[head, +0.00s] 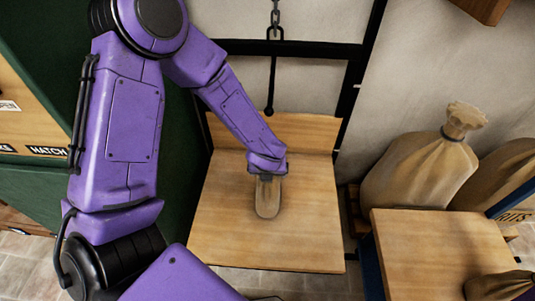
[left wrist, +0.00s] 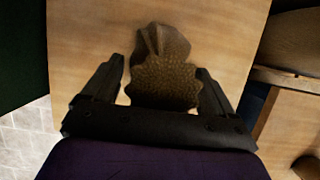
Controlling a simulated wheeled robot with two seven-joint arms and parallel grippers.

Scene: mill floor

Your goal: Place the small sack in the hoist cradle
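The small sack (head: 268,202) is brown and stands or lies on the wooden platform of the hoist cradle (head: 225,235), near its middle. In the left wrist view the sack's ruffled top (left wrist: 165,82) is between the two fingers of my left gripper (left wrist: 162,72). The fingers are apart, with a thin strip of wood showing between the left finger and the sack. In the head view my left gripper (head: 267,172) is over the sack's upper end and partly hides it.
The cradle has a wooden back board (head: 315,130), a black frame (head: 357,75) and a chain (head: 275,15) above. Large tied sacks (head: 420,170) stand at the right. A wooden table (head: 435,240) is in front of them, with a brown object (head: 497,287) at its near corner.

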